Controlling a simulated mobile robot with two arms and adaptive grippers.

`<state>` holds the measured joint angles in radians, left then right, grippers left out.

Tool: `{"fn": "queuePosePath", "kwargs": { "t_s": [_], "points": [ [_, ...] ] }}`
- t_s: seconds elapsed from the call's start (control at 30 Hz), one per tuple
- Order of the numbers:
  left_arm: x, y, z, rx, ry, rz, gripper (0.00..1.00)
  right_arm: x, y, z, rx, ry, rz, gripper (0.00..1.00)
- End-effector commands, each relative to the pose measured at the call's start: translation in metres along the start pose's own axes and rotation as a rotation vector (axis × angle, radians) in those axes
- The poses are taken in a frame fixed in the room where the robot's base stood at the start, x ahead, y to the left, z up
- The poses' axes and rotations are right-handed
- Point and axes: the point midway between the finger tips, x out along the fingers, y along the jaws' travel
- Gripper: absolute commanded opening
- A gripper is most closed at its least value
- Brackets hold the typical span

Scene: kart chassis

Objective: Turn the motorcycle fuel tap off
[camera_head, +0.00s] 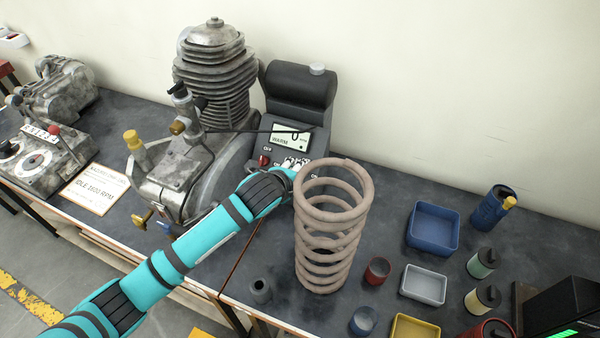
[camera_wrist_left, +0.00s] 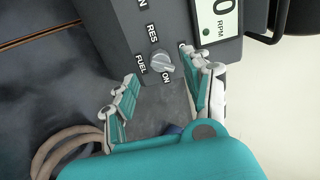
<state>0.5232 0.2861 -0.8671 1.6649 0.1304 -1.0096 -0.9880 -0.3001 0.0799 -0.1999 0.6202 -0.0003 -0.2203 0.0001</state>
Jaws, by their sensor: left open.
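The fuel tap (camera_wrist_left: 161,62) is a small grey knob on the dark control panel (camera_wrist_left: 115,30). Labels FUEL, RES and ON surround it in the left wrist view; its exact pointer direction is hard to tell. My left gripper (camera_wrist_left: 160,68) is open, with one grey-and-teal finger on each side of the knob, and I cannot tell whether they touch it. In the head view the left gripper (camera_head: 294,166) is at the lower front of the panel, under the display (camera_head: 290,136), and hides the knob. My right gripper is not in view.
A large coil spring (camera_head: 330,225) stands right of the left gripper, close to it. The engine (camera_head: 205,120) stands left of the panel. A blue tray (camera_head: 434,248), a grey tray (camera_head: 423,298) and several small canisters occupy the bench's right. Wall behind.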

Motion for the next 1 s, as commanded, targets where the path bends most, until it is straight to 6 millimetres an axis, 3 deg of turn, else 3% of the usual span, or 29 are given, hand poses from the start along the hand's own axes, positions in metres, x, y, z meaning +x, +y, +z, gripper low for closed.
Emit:
{"fn": "queuePosePath", "kwargs": {
  "t_s": [0.1,0.3,0.7,1.0],
  "points": [
    [0.020,0.000,0.000,-0.001,-0.001,0.001,0.50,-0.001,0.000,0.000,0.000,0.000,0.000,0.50],
    [0.039,0.000,0.000,0.000,0.000,0.001,0.50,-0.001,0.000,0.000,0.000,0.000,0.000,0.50],
    [0.044,0.000,0.000,0.000,0.000,0.000,0.49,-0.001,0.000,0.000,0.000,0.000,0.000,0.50],
    [0.044,0.001,0.000,-0.001,0.000,0.001,0.10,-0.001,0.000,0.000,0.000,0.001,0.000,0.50]
  ]
}}
